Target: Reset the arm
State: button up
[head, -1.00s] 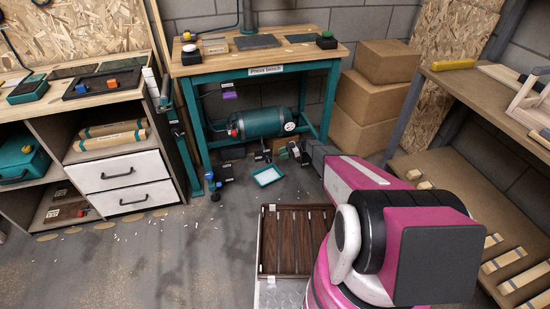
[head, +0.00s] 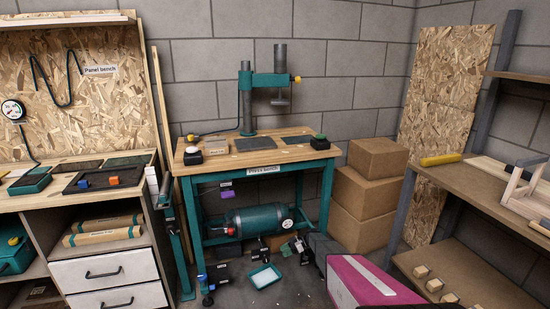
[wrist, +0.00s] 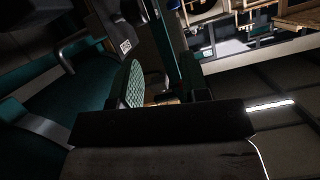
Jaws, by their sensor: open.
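My arm reaches in from the bottom right of the head view, pink and white with a dark grey wrist. My gripper (head: 300,249) is at its far end, small and dark, low in front of the right part of the press bench (head: 262,169). In the wrist view the gripper's dark body fills the bottom, and a green textured pad stands above it. The gripper is open, and I see nothing held in it. The wrist view is dark, and the fingertips are hard to make out.
A teal tank (head: 258,222) lies under the bench, close to the gripper. A teal-rimmed tray (head: 264,276) is on the floor. Cardboard boxes (head: 370,190) are stacked right of the bench. A wooden shelf (head: 480,190) stands at the right, and drawers (head: 105,270) at the left.

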jog(key=s+d+r+m+t+h, duration=0.1)
jog(key=s+d+r+m+h, duration=0.3)
jog(key=s+r, duration=0.6)
jog(key=s+d+r+m+t+h, duration=0.1)
jog(key=s+d+r+m+h, duration=0.3)
jog(key=s+r+m, duration=0.5)
jog(key=s+d+r+m+t+h, duration=0.2)
jog(key=s+d+r+m+h, duration=0.2)
jog(key=s+r, duration=0.8)
jog(key=s+m+h, duration=0.1)
jog(key=s+m, duration=0.1)
jog(key=s, duration=0.1)
jog(key=shift+d, duration=0.3)
jog(key=shift+s, duration=0.1)
